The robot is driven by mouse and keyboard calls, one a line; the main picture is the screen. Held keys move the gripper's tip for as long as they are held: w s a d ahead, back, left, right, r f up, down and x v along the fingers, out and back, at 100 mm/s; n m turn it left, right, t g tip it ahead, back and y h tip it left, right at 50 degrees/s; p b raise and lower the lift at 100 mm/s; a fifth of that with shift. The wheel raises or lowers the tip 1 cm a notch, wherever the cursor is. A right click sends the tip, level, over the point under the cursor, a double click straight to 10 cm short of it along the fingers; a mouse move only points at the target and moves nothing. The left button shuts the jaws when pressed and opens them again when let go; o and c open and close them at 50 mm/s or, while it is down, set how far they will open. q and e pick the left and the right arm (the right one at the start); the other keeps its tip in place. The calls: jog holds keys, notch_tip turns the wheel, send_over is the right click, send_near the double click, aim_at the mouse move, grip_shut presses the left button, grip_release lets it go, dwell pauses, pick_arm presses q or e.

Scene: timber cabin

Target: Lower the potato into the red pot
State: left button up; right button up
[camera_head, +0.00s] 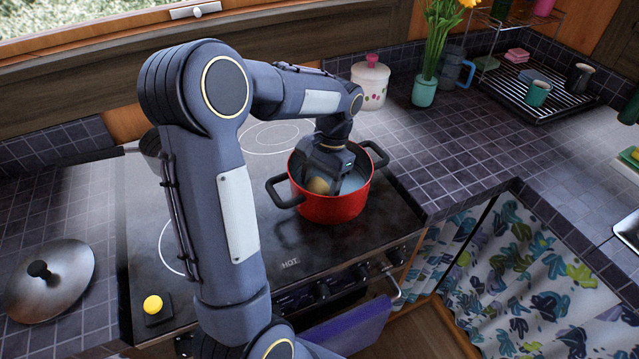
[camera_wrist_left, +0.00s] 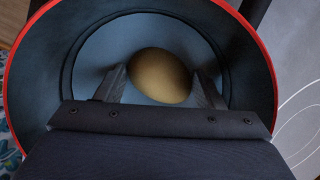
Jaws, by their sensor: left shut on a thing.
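The red pot (camera_head: 335,203) stands on the dark stove top, with black handles on two sides. Its red rim (camera_wrist_left: 271,62) rings most of the left wrist view. My left gripper (camera_head: 322,180) reaches down inside the pot's opening. It is shut on the brown potato (camera_wrist_left: 160,75), which sits between its two fingers. The potato (camera_head: 318,186) shows just inside the pot wall in the head view. The pale inside of the pot lies beneath it; whether the potato touches the bottom I cannot tell. My right gripper is not in view.
A metal lid (camera_head: 50,280) lies on the tiled counter at the left. A yellow button (camera_head: 153,304) sits at the stove's front left corner. A white jar (camera_head: 370,84) and a flower vase (camera_head: 424,90) stand behind the pot.

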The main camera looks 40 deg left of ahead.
pick_arm(q)
jog(key=shift+f, duration=0.1)
jog(key=o, duration=1.1)
jog(key=v, duration=0.8)
